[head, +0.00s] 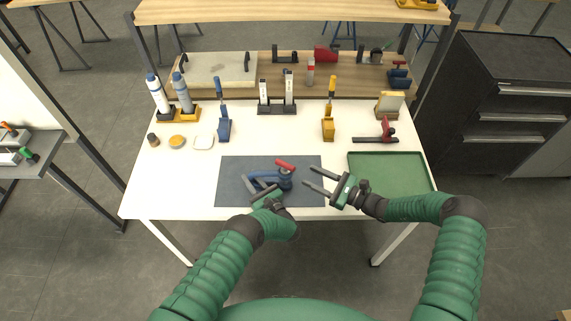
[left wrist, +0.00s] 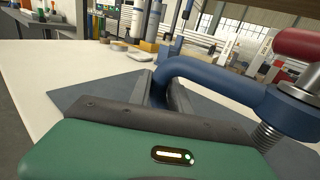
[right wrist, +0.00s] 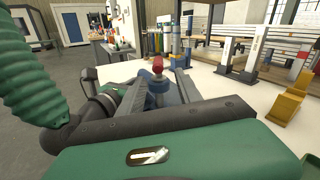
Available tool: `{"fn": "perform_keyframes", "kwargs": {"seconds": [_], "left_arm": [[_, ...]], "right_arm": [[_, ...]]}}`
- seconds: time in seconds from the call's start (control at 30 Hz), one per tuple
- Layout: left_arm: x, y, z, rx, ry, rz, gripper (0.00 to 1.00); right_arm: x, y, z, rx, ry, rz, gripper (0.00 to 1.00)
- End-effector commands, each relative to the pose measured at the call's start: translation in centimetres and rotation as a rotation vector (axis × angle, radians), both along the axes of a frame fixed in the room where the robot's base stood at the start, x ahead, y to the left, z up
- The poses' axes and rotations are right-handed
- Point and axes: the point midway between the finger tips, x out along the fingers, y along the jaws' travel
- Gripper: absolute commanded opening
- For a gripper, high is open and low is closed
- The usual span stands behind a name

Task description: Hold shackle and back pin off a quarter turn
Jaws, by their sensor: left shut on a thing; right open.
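A blue shackle (head: 264,182) lies on the dark grey mat (head: 232,168). Its pin has a red handle (head: 285,166) and a threaded shank that shows in the left wrist view (left wrist: 265,136). My left gripper (head: 262,193) is shut on the shackle's blue bow (left wrist: 200,66), on the side away from the pin. My right gripper (head: 310,177) is open and empty, to the right of the pin, its fingers pointing left toward it. In the right wrist view the red handle (right wrist: 158,65) stands between and beyond the fingers. I cannot tell how far the pin is threaded in.
A green tray (head: 390,172) lies at the right of the white table. Yellow and blue stands, a red clamp-like tool (head: 388,132) and small round tins (head: 177,142) stand along the back.

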Motion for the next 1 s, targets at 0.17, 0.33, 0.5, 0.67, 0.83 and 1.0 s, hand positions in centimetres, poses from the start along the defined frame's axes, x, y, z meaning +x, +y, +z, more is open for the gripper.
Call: {"fn": "perform_keyframes", "kwargs": {"seconds": [0.17, 0.33, 0.5, 0.67, 0.83, 1.0], "left_arm": [[0.0, 0.0, 0.0, 0.002, 0.001, 0.002, 0.0], [0.0, -0.1, 0.0, 0.003, 0.001, 0.002, 0.0], [0.0, -0.1, 0.0, 0.003, 0.001, 0.001, 0.0], [0.0, -0.2, 0.0, 0.003, 0.001, 0.001, 0.0], [0.0, -0.2, 0.0, 0.002, 0.0, 0.0, 0.0], [0.0, -0.2, 0.0, 0.002, 0.0, 0.0, 0.0]], "right_arm": [[1.9, 3.6, -0.1, -0.001, -0.002, 0.008, 0.41], [3.9, 6.9, -0.1, 0.001, 0.0, 0.007, 0.41], [5.2, 8.9, -0.1, -0.002, 0.0, 0.006, 0.41], [5.4, 9.3, 0.0, -0.001, 0.0, 0.005, 0.41], [5.4, 9.3, 0.0, -0.001, 0.0, 0.005, 0.39], [5.4, 9.2, 0.0, -0.001, 0.0, 0.005, 0.17]]}}
